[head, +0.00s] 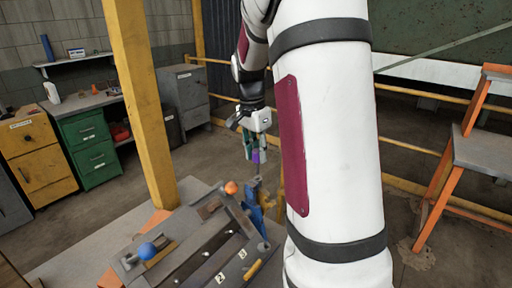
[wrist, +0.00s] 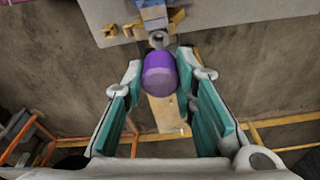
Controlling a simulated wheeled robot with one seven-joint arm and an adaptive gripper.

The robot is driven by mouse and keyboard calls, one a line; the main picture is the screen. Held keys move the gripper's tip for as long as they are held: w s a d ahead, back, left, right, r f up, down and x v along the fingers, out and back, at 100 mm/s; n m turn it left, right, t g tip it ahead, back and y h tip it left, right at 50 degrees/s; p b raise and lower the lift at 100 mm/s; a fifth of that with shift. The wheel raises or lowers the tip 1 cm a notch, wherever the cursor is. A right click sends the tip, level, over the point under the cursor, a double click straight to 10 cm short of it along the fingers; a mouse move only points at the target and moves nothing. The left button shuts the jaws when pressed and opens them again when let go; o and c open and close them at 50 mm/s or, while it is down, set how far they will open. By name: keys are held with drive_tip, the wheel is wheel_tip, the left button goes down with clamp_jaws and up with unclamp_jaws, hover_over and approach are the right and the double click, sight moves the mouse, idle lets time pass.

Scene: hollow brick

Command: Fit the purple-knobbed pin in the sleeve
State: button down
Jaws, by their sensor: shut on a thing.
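My gripper (head: 256,150) is shut on the purple knob (head: 256,157) of the pin, above the right end of the fixture on the table. In the wrist view, the purple knob (wrist: 160,74) sits between the two teal fingertips of my gripper (wrist: 160,66). The pin's shaft is too small or hidden to make out clearly. A grey ring-shaped part (wrist: 158,38), which looks like the sleeve, shows just beyond the knob in the wrist view. I cannot tell whether the pin touches it or is in it.
The grey fixture on the table carries a blue ball knob (head: 147,251), an orange ball knob (head: 231,187) and a blue upright part (head: 254,204). A yellow post (head: 144,100) stands left of my arm. Yellow rails (head: 410,187) run behind.

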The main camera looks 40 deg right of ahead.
drive_tip(key=shift+f+b, duration=0.95)
drive_tip(key=shift+f, duration=1.95)
idle(1.0)
drive_tip(key=c, duration=1.2)
unclamp_jaws()
drive_tip(key=r, duration=0.4)
drive_tip(key=a+r, duration=0.1)
drive_tip(key=r, duration=0.7)
drive_tip(key=shift+a, duration=0.2)
